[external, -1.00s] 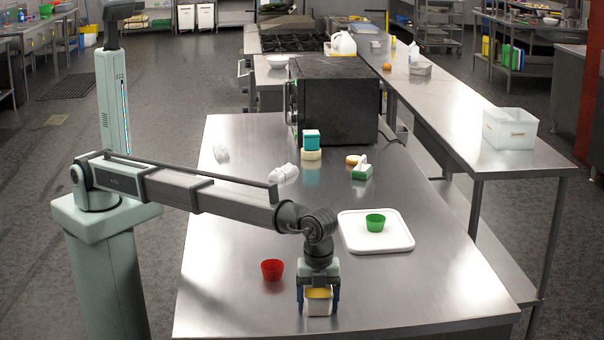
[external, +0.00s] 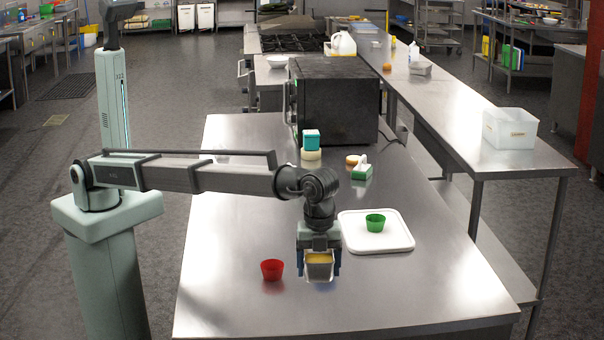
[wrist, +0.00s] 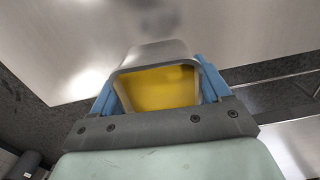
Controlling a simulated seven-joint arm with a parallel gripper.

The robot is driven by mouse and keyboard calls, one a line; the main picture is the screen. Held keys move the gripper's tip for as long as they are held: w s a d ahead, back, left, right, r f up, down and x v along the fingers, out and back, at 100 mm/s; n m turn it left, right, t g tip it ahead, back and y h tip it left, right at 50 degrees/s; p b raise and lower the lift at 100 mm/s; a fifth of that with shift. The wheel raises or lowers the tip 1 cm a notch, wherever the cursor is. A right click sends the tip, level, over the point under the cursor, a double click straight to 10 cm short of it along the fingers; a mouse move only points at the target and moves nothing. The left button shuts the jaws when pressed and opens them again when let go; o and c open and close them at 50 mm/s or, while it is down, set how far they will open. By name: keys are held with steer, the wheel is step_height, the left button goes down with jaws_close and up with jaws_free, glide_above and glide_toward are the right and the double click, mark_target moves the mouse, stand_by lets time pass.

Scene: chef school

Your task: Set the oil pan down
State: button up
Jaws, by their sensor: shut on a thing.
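The oil pan (external: 319,270) is a small metal container with yellow oil inside. My gripper (external: 319,268) is shut on it, with a blue finger at each side. The pan appears held above the steel table, a little right of the red cup (external: 272,269). In the wrist view the pan (wrist: 155,55) sits between the fingers of my gripper (wrist: 155,85), with the yellow oil showing in its opening. The pan looks tilted in both views. The gap between its base and the table is hard to judge.
A white cutting board (external: 396,241) with a green cup (external: 375,222) lies right of my gripper. A black oven (external: 335,102), a teal block (external: 311,139) and a green-and-white sponge-like item (external: 362,172) stand farther back. The steel table's (external: 430,295) front right is bare.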

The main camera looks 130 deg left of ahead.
steer(key=s+a+r+n, duration=0.2)
steer(key=a, duration=1.3)
steer(key=s+a+n, duration=0.1)
steer(key=s+a, duration=0.7)
steer(key=a, duration=0.3)
steer(key=m, duration=0.2)
glide_above(287, 225)
steer(key=f, duration=0.2)
steer(key=shift+f, duration=4.65)
